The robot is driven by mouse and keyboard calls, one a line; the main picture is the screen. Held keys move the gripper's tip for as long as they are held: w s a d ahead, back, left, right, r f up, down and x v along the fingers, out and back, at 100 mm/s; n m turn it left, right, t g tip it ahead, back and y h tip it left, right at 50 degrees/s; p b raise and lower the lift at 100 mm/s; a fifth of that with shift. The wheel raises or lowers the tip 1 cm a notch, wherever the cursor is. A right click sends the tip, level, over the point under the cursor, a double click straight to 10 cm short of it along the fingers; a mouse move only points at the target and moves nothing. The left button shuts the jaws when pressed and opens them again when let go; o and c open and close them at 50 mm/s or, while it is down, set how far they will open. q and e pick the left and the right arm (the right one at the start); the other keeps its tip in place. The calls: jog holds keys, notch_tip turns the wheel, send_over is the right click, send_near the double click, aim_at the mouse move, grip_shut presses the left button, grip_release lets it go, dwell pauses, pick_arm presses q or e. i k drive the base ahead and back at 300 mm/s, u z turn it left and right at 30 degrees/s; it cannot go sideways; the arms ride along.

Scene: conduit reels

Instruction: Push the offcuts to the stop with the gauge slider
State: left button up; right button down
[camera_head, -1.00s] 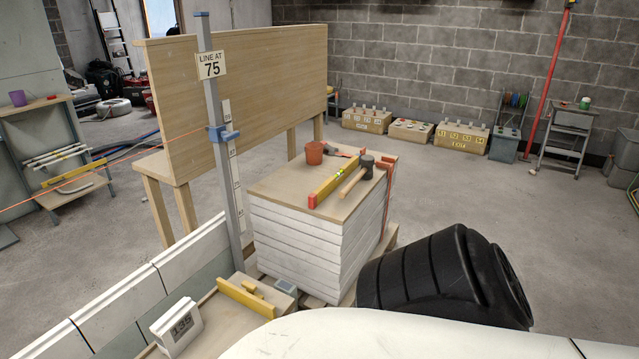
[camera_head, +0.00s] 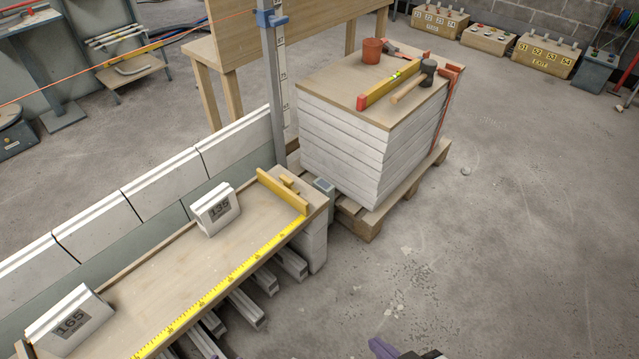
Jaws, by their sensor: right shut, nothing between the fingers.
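A yellow bar with a small wooden block behind it (camera_head: 283,192), apparently the gauge slider, lies across the right end of the wooden bench top (camera_head: 185,268). Two white offcuts stand on the bench, apart from the bar: one marked 135 (camera_head: 211,210) near the back edge left of the bar, and one marked 165 (camera_head: 68,318) at the left end. I cannot make out the stop. Only a purple and dark tip of my right gripper (camera_head: 384,348) shows at the bottom edge, over the floor, away from the bench. It is shut and empty. My left gripper is out of view.
A yellow measuring tape (camera_head: 225,285) runs along the bench's front edge. White panels (camera_head: 100,222) line its back. A grey upright post (camera_head: 276,85) stands behind its right end. A stack of white boards (camera_head: 345,148) on a pallet (camera_head: 372,220) is beyond.

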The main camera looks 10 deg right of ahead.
aim_at(285, 190)
jog(key=z, duration=0.95)
jog(key=i, duration=2.05)
jog(key=u, duration=2.8)
